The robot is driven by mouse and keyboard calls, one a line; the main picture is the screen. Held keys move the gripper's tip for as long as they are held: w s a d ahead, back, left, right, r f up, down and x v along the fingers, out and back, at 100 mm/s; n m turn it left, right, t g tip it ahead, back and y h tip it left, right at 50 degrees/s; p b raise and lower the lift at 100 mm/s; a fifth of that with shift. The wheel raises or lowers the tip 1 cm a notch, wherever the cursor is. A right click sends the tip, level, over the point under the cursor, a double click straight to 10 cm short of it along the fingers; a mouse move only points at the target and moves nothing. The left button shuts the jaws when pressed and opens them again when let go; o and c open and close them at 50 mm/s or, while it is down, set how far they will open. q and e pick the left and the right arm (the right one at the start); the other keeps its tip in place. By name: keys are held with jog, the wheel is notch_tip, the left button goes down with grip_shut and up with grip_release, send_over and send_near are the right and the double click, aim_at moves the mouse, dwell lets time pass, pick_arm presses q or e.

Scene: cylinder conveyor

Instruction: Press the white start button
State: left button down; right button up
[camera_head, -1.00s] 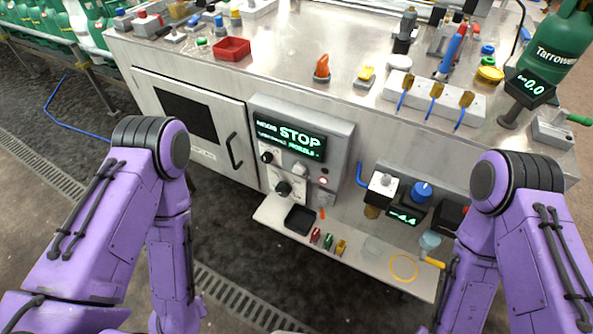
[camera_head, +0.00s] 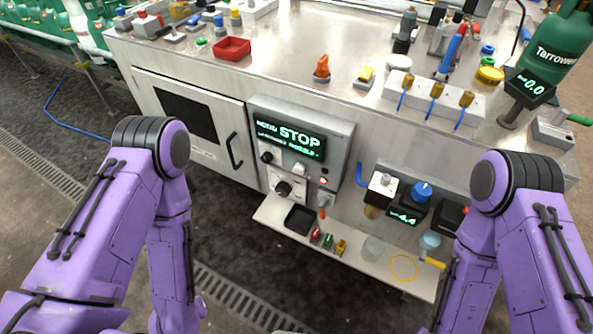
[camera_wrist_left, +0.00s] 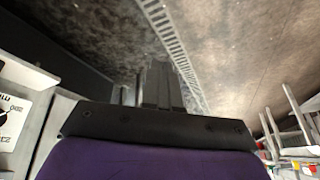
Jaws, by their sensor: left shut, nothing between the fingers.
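The control panel (camera_head: 343,134) is on the front of the steel bench, with a display (camera_head: 291,139) reading STOP. Below the display are a black knob (camera_head: 266,157), a pale whitish control (camera_head: 299,169) and a small lit white-and-red spot (camera_head: 323,181). I cannot tell for sure which of these is the start button. My left gripper (camera_wrist_left: 157,82) shows in the left wrist view, shut and empty, over the dark floor and apart from the panel. In the head view it is hidden below my left arm. My right gripper is out of view.
A narrow shelf (camera_head: 345,254) juts out below the panel, with a black tray (camera_head: 299,219) and small coloured parts on it. A cabinet door handle (camera_head: 235,151) sticks out left of the panel. The floor in front is clear, with a drain grate (camera_head: 237,299).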

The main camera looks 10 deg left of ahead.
aim_at(299, 169)
pick_arm(q)
jog(key=w+d+r+n+t+h+p, duration=0.2)
jog(key=w+d+r+n+h, duration=0.1)
jog(key=w+d+r+n, duration=0.5)
jog(key=w+d+r+n+t+h+p, duration=0.2)
jog(key=w+d+r+n, duration=0.6)
jog(key=w, duration=0.6)
jog(key=shift+w+d+r+n+t+h+p, duration=0.45)
jog(key=shift+d+r+h, duration=0.4)
jog(key=shift+d+h, duration=0.4)
jog(key=shift+s+d, duration=0.1)
jog(key=w+d, duration=0.3)
jog(key=w, duration=0.5)
jog(key=shift+w, duration=0.15)
jog(key=shift+w, duration=0.1)
